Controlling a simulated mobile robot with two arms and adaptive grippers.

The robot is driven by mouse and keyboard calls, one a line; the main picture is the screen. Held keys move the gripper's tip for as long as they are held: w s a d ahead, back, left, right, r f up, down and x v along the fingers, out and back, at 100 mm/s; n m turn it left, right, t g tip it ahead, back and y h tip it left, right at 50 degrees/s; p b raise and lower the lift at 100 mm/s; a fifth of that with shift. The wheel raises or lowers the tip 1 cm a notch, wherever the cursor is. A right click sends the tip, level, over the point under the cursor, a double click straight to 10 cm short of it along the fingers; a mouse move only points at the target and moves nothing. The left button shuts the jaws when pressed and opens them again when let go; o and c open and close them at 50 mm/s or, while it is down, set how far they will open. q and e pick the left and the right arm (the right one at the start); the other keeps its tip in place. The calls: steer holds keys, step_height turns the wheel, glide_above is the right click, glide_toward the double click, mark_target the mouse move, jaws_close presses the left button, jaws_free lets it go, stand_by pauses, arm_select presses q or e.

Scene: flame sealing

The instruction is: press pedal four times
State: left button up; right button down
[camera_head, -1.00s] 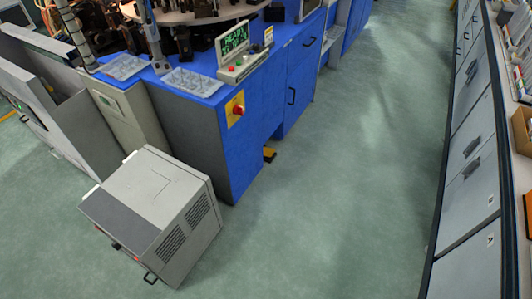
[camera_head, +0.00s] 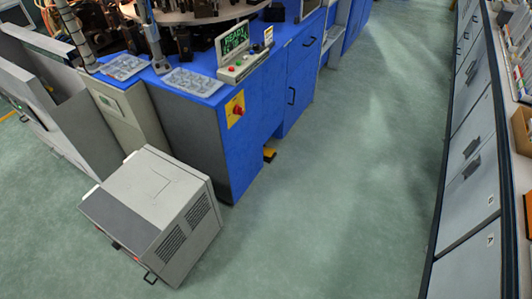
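A small yellow pedal (camera_head: 269,154) sits on the floor at the foot of the blue machine cabinet (camera_head: 245,150). Part of it is hidden by the cabinet's base. On top of the cabinet is a control box (camera_head: 244,65) with red and green buttons. Its small screen (camera_head: 235,39) shows green text that reads like "READY". Neither of my grippers is in the head view.
A grey box-shaped unit (camera_head: 150,205) stands on the floor at the lower left, in front of the cabinet. A red knob on a yellow plate (camera_head: 236,109) is on the cabinet's side. Grey drawers (camera_head: 470,190) line the right. The green floor (camera_head: 340,190) between is clear.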

arm_select(q)
steer(key=shift+c, duration=0.4)
jaws_close()
stand_by(1.1)
